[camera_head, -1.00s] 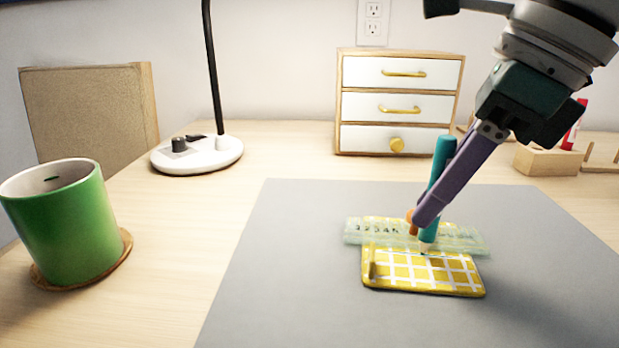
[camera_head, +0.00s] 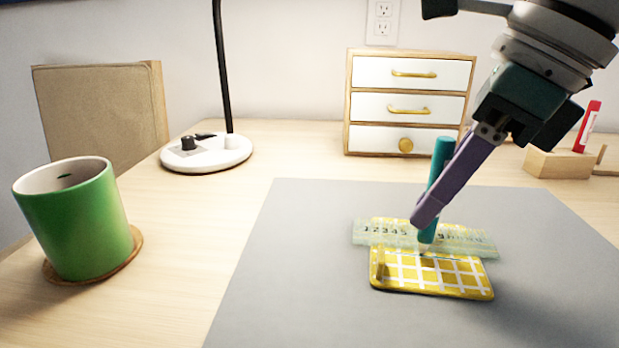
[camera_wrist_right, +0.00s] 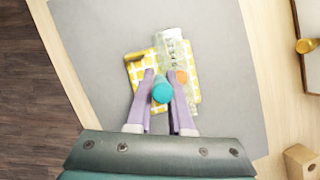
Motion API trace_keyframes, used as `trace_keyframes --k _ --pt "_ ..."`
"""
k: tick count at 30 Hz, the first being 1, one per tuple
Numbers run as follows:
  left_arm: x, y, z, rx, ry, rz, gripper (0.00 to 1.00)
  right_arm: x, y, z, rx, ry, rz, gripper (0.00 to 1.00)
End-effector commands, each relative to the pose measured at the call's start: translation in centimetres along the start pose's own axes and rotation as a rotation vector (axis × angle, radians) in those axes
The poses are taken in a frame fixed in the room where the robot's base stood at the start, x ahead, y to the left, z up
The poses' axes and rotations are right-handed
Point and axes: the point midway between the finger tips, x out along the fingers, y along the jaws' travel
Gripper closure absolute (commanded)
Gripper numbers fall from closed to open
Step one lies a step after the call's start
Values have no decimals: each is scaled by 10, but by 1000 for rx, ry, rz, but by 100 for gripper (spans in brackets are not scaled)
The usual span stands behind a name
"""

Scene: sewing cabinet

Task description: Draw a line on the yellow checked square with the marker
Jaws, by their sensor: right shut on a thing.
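The yellow checked square (camera_head: 432,275) lies on a grey mat (camera_head: 290,265). A clear green ruler (camera_head: 375,233) with numbers lies across its far part. My right gripper (camera_head: 428,215) is shut on the teal marker (camera_head: 442,152), which is near upright, slightly tilted. The marker's lower end is at the ruler's near edge, over the square; I cannot tell whether the tip touches. In the right wrist view the marker (camera_wrist_right: 162,92) sits between the two purple fingers, with the square (camera_wrist_right: 137,72) and ruler (camera_wrist_right: 168,45) beyond. My left gripper is not in view.
A green mug (camera_head: 72,220) stands on a coaster at the left. A lamp base (camera_head: 206,153), a small drawer cabinet (camera_head: 408,103) and a wooden block (camera_head: 557,162) with a red item (camera_head: 587,127) stand behind the mat. The mat's left part is clear.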

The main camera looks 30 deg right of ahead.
Motion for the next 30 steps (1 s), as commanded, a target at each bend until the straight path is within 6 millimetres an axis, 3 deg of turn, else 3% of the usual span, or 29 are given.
trace_keyframes --k 30 --pt "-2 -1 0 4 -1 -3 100 4 4 11 0 -1 1 100"
